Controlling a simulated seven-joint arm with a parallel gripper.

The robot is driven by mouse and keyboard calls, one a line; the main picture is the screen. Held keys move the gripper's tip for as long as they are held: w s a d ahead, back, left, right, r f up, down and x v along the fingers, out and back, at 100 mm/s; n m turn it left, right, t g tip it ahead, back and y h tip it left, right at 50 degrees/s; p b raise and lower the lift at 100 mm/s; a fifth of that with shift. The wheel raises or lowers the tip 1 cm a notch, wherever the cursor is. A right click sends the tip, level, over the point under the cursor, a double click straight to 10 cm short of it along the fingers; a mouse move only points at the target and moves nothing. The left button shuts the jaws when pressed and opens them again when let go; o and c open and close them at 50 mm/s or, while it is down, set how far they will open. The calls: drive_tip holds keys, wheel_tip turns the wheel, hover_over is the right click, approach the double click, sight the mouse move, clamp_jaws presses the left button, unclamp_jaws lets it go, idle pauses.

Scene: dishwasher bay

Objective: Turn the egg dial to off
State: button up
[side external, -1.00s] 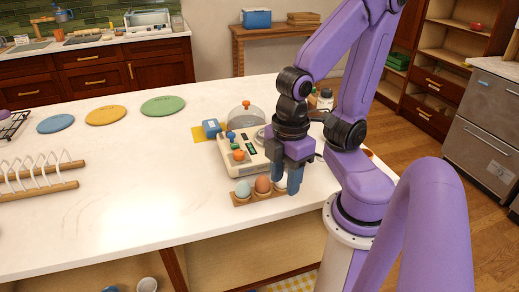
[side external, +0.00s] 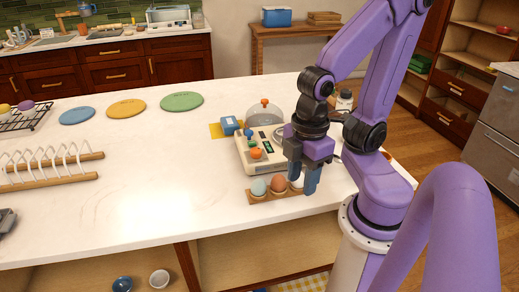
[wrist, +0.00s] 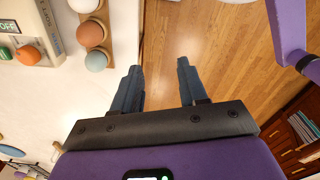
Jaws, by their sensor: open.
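The cream egg cooker (side external: 249,164) stands on the counter, left of my gripper. An orange dial (side external: 256,154) and a blue dial (side external: 249,132) are on its top, beside small dark displays; which is the egg dial I cannot tell. In the wrist view the orange dial (wrist: 28,55) is at the upper left, beside a display (wrist: 8,25) that seems to read OFF, cut by the frame edge. My gripper (side external: 304,190) points down, open and empty, near the right end of the egg rack. It also shows in the wrist view (wrist: 160,72), apart from the dial.
A wooden rack (side external: 270,197) holds a blue egg (side external: 259,187), a brown egg (side external: 278,184) and a white egg in front of the cooker. A clear dome (side external: 264,115) stands behind. The counter's middle is clear.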

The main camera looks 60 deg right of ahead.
drive_tip(key=shift+o, duration=0.2)
wheel_tip(320, 180, up, 10)
drive_tip(key=m, duration=1.1)
hover_over(256, 150)
wheel_tip(256, 150, down, 17)
drive_tip(key=shift+f, duration=0.15)
drive_tip(key=c, duration=0.8)
